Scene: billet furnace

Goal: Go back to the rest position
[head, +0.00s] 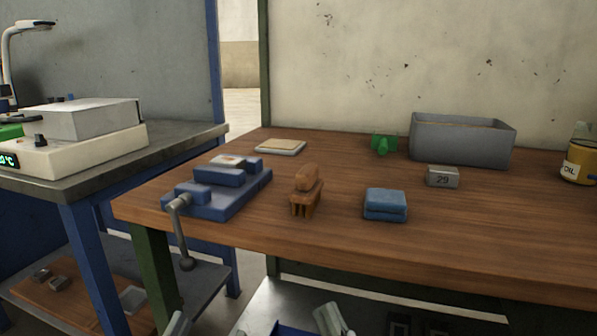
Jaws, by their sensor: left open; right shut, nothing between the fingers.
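Only the tips of my grippers show, at the bottom edge of the head view, below and in front of the wooden workbench (440,238). My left gripper (209,328) is open, its grey fingertips apart, with nothing seen between them. My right gripper (330,318) is shut and empty, its pale grey fingertips close together. The rest of both grippers and the arms is cut off by the picture's lower edge. Both grippers are apart from the things on the bench.
On the bench are a blue vise (222,192), a wooden brush (306,192), a blue folded cloth (385,204), a block marked 29 (442,176), a grey bin (462,140), a green part (383,144), a pale plate (281,147) and an oil can (577,160). The vise handle overhangs the front edge.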

